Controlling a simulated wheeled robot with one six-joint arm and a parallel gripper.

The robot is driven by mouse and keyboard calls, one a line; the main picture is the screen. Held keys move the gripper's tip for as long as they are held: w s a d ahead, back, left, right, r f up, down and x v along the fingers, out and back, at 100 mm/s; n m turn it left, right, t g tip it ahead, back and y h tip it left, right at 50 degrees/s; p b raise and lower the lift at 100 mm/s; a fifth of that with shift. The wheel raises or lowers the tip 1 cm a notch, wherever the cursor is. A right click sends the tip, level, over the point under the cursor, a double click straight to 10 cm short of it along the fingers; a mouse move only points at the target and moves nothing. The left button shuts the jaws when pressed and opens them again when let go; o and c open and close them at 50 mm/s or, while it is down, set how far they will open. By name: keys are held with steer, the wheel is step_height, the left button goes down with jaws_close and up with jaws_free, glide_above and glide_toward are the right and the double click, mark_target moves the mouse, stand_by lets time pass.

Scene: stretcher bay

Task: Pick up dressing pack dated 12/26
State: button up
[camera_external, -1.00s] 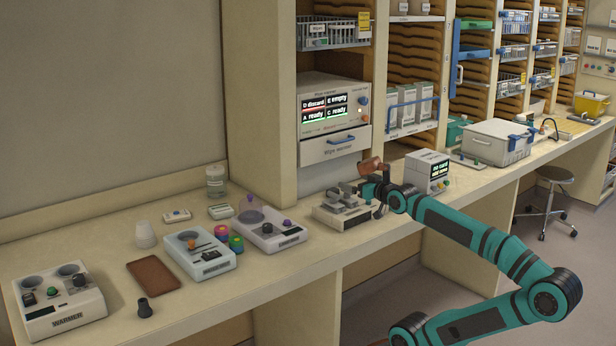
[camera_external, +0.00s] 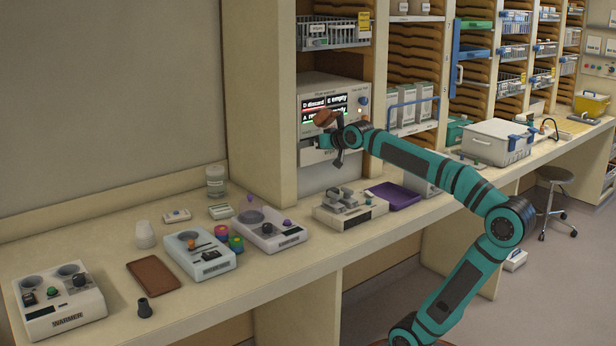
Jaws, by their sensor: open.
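No dressing pack can be made out as the one dated 12/26; dates are too small to read. White labelled packs stand in the wire basket (camera_external: 335,33) on the upper shelf, and white cartons (camera_external: 415,102) stand on the shelf right of it. My gripper (camera_external: 331,151) is open in front of the grey cabinet with the lit display (camera_external: 323,88), above the counter. Its fingers are small and partly merge with the cabinet behind. A reddish-brown rounded part shows at my wrist. My arm hides part of the display's lower line and the cabinet's lower front.
A grey device (camera_external: 350,208) and a purple tray (camera_external: 393,195) sit on the counter below my arm. Further left are a brown tray (camera_external: 153,273), several colored caps, and a warmer (camera_external: 60,300). A large lidded white box (camera_external: 496,143) stands right. A stool (camera_external: 556,180) is on the floor.

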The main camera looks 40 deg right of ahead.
steer(key=w+a+r+g, duration=0.3)
steer(key=w+a, duration=0.2)
steer(key=w, duration=0.4)
steer(key=g+h, duration=0.2)
steer(key=g, duration=0.8)
glide_above(221, 209)
step_height(221, 209, down, 14)
step_height(221, 209, down, 12)
steer(key=shift+d+r, duration=0.15)
steer(key=shift+r, duration=0.1)
steer(key=shift+w+f, duration=0.15)
steer(key=shift+f, duration=2.65)
steer(key=c, duration=1)
